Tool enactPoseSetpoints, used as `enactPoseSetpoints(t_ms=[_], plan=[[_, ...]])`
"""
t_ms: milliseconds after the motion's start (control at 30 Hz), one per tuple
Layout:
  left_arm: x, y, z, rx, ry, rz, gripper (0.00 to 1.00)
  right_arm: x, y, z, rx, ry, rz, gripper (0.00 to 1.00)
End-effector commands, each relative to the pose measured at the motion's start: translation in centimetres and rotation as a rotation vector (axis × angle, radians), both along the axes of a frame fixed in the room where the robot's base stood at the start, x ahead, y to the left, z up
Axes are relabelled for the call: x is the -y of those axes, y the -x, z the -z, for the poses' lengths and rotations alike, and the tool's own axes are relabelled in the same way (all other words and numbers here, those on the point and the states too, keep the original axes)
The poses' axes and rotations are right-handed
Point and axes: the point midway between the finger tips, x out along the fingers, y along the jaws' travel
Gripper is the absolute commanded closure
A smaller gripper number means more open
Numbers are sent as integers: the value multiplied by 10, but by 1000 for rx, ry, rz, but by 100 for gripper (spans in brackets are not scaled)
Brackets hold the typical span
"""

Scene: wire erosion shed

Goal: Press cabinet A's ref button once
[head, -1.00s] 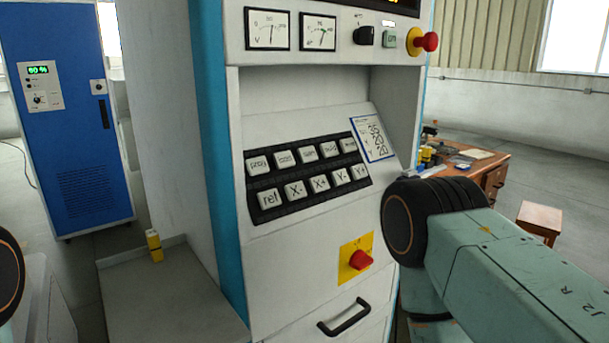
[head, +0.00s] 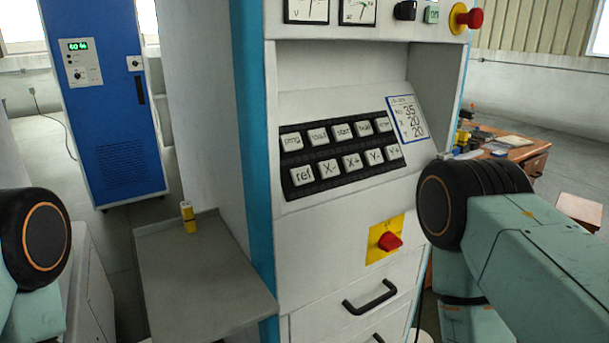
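The control cabinet (head: 330,240) stands in the middle of the head view, white with a blue edge strip. Its sloped black keypad (head: 340,155) has two rows of white keys. The ref button (head: 303,175) is the leftmost key of the lower row, beside X-. Nothing covers it or touches it. No letter A is readable on the cabinet. My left arm shows at the left edge and my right arm at the right, both apart from the keypad. Neither gripper's fingers show in the view.
A red rotary switch on a yellow plate (head: 386,239), a drawer handle (head: 370,297) and a red emergency button (head: 467,19) are on the cabinet. A grey side shelf (head: 195,275) holds a small yellow object (head: 188,217). A blue cabinet (head: 105,110) stands behind left.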

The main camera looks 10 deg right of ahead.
Motion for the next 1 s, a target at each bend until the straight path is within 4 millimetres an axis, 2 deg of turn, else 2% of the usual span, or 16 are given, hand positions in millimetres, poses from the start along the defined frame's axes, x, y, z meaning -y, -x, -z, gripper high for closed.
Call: enactPoseSetpoints(t_ms=[33,300,1000], plan=[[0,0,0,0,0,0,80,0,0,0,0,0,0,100],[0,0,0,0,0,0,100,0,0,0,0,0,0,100],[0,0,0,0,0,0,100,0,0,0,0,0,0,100]])
